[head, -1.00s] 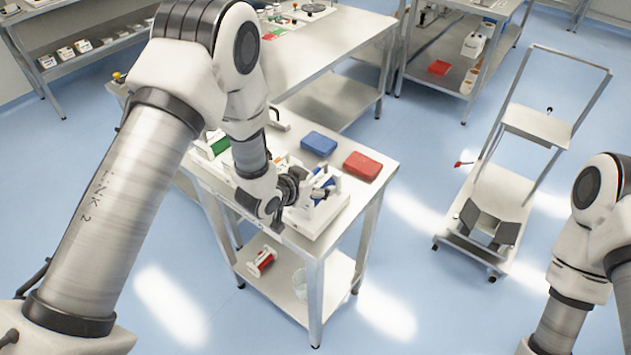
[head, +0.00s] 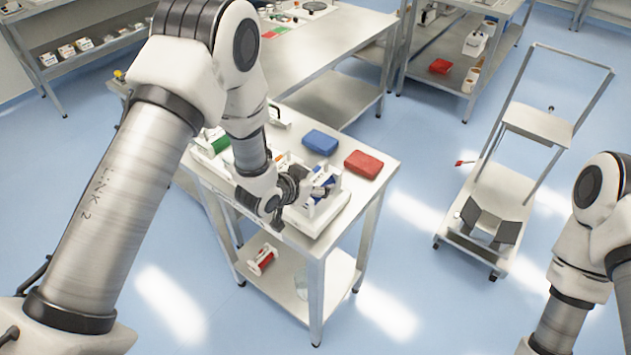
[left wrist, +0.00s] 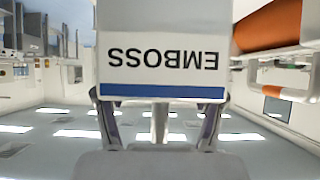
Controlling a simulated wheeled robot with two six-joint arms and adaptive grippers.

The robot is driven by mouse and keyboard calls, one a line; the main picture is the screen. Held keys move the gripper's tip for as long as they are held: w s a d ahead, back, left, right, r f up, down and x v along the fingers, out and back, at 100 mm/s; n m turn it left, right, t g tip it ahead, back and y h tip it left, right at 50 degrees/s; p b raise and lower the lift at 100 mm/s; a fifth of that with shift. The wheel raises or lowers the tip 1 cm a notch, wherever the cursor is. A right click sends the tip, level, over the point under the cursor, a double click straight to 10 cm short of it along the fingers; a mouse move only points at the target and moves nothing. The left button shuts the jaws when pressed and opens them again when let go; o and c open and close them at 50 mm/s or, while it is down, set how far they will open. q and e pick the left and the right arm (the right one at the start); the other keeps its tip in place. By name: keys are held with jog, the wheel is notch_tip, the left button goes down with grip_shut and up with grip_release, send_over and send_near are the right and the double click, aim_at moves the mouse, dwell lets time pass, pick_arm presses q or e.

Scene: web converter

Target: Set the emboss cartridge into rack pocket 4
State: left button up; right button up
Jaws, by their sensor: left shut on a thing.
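The emboss cartridge (left wrist: 165,65) fills the upper middle of the left wrist view, a white block with a blue stripe and its EMBOSS label upside down. My left gripper (left wrist: 160,112) is shut on it, one finger at each side. In the head view my left gripper (head: 318,190) is over the white rack (head: 318,222) at the table's front right. My wrist and gripper hide much of the rack, so I cannot tell which pocket the cartridge is at, or whether it touches the rack. My right gripper is outside the head view.
A blue box (head: 320,142) and a red box (head: 364,164) lie on the table behind the rack. A green item (head: 220,144) is at the left. An orange cylinder (left wrist: 268,25) is close beside the cartridge. A trolley (head: 500,200) stands apart on the right.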

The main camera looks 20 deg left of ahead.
pick_arm(q)
jog(key=shift+f+b, duration=1.5)
jog(key=shift+f, duration=0.25)
dwell(0.5)
jog(key=o, duration=1.6)
jog(key=shift+o, duration=0.3)
jog(key=shift+r, duration=0.1)
jog(key=v, duration=1.2)
